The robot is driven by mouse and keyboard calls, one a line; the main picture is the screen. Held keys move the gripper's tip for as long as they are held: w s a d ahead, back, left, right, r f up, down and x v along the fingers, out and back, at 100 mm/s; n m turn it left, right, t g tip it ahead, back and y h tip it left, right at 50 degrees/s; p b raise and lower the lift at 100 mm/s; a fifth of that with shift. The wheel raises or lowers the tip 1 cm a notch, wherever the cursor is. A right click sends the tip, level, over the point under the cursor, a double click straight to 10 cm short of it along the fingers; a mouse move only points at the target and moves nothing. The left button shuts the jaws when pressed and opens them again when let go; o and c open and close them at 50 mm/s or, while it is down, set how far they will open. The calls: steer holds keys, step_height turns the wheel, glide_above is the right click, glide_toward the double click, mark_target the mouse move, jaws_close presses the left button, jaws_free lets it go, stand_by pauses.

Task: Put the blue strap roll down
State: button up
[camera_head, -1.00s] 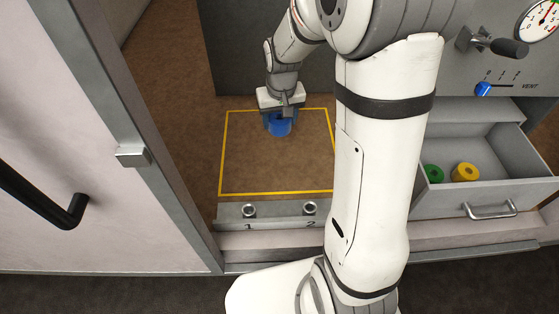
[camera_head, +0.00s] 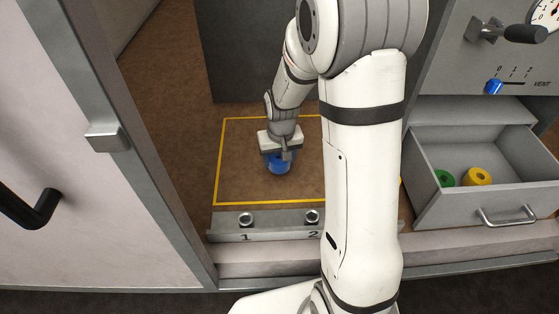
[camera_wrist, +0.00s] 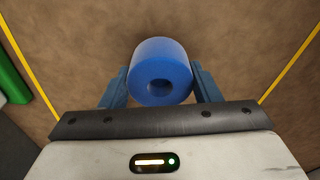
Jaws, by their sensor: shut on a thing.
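The blue strap roll (camera_head: 279,164) is between the fingers of my gripper (camera_head: 279,155), inside the yellow-outlined area on the brown surface. In the wrist view the blue roll (camera_wrist: 160,72) shows its round end with a dark centre hole, and the two blue-grey fingers of my gripper (camera_wrist: 161,88) press on its left and right sides. My gripper is shut on the roll. I cannot tell whether the roll's underside touches the surface. The yellow outline (camera_head: 270,203) runs around it; my arm hides part of its right side.
An open grey drawer (camera_head: 470,200) at the right holds a green roll (camera_head: 444,178) and a yellow roll (camera_head: 478,177). A ledge (camera_head: 280,234) marked 1 and 2 with two round fittings lies in front of the area. A pale door (camera_head: 80,170) with a black handle stands at the left. The outlined surface around the roll is clear.

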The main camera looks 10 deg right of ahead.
steer(key=shift+f, duration=0.4)
steer(key=shift+f, duration=0.25)
steer(key=o, duration=1.1)
steer(key=shift+r, duration=0.1)
